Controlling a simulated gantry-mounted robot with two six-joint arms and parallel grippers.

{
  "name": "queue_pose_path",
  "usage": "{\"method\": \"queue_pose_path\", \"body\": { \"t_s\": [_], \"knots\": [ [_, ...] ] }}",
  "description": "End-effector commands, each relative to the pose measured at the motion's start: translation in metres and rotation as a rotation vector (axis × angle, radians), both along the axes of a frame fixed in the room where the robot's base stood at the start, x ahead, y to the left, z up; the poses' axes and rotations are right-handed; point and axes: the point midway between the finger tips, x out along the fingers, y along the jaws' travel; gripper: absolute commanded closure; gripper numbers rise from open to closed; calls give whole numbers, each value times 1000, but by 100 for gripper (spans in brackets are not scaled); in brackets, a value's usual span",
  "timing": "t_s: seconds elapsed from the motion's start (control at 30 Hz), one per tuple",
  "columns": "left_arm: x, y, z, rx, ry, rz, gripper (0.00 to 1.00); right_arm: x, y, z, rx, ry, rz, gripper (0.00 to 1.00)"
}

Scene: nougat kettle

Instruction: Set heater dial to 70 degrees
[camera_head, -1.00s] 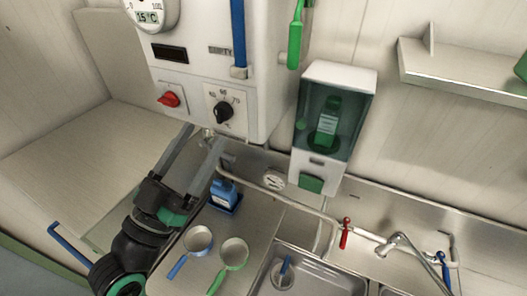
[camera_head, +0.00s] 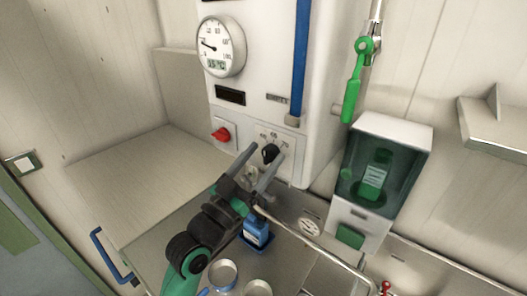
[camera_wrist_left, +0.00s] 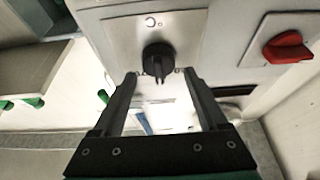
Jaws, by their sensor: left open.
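The heater dial (camera_head: 270,153) is a black knob on a pale plate with small numbers, low on the white heater box. It also shows in the left wrist view (camera_wrist_left: 158,60), with its ridge pointing down in that picture. I cannot read which number it points at. My left gripper (camera_head: 267,152) is open, with its fingers reaching up to the dial. In the left wrist view its fingertips (camera_wrist_left: 160,74) lie on either side of the knob's lower part, with gaps visible. Contact with the knob is not evident. My right gripper is not in view.
A red switch (camera_head: 221,134) sits left of the dial, below a round gauge (camera_head: 221,46). A blue pipe (camera_head: 300,60) runs down the box. A blue bottle (camera_head: 256,232) stands below the gripper. A soap dispenser (camera_head: 385,160) hangs to the right.

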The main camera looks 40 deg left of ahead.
Motion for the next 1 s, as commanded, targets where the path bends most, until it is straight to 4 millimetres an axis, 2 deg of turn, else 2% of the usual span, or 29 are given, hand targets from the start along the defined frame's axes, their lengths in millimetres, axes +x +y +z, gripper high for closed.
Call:
{"method": "queue_pose_path", "body": {
  "t_s": [0.1,0.33,0.7,0.77,1.0],
  "knots": [
    [7,1,3,0,1,0,24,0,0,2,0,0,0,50],
    [7,1,3,0,0,0,24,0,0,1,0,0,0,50],
    [7,1,3,0,0,0,91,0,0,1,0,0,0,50],
    [7,1,2,0,0,0,100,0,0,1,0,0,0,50],
    [7,1,2,12,1,0,100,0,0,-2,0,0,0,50]
  ]
}}
